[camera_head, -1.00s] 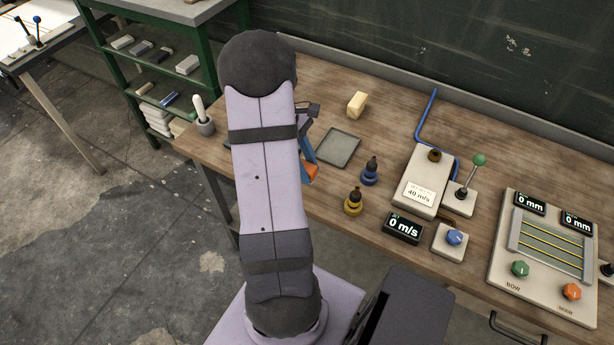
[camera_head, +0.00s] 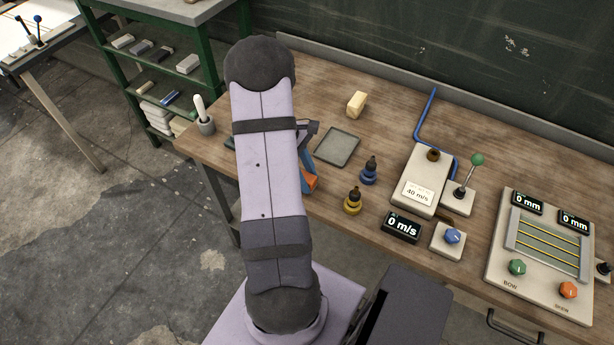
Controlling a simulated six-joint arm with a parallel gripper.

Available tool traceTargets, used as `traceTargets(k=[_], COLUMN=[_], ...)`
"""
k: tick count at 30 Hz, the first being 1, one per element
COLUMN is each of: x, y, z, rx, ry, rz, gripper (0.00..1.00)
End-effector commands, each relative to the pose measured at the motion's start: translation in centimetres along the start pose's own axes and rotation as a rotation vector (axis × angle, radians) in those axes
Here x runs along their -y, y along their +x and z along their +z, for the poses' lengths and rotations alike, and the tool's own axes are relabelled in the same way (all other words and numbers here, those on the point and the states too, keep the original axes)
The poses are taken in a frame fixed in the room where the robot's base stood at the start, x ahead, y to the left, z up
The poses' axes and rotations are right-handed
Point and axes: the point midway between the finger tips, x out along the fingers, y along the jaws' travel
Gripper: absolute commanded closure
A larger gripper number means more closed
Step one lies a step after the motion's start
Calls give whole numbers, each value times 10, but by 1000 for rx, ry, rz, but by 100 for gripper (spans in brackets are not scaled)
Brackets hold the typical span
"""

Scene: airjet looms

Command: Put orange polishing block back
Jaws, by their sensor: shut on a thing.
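The orange polishing block (camera_head: 311,183) shows only in part, just right of my arm, near the table's front edge. My gripper (camera_head: 308,174) is mostly hidden behind my arm; a blue part of it shows right above the block. It is shut on the block. A grey rectangular tray (camera_head: 338,147) lies on the table a little above and right of the block and looks empty. Whether the block touches the table cannot be told.
Blue (camera_head: 369,172) and yellow (camera_head: 353,201) bottles stand right of the block. A pale yellow block (camera_head: 356,104) lies behind the tray. A grey cup (camera_head: 205,125) stands at the table's left end.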

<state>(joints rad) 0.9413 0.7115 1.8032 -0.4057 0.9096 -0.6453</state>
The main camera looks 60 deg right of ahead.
Motion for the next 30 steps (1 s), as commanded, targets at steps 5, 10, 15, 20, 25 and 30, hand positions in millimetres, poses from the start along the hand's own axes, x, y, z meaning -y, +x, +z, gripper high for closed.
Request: traceTargets(k=[5, 10, 15, 20, 25, 30], x=[0, 0, 0, -1, -1, -1], y=[2, 2, 1, -8, -30, -61], z=[-1, -1, 0, -1, -2, -2], rx=[0, 0, 0, -1, -3, -3], ry=[0, 0, 0, 1, 1, 0], rz=[0, 0, 0, 2, 5, 5], gripper=[53, 53, 53, 53, 53, 53])
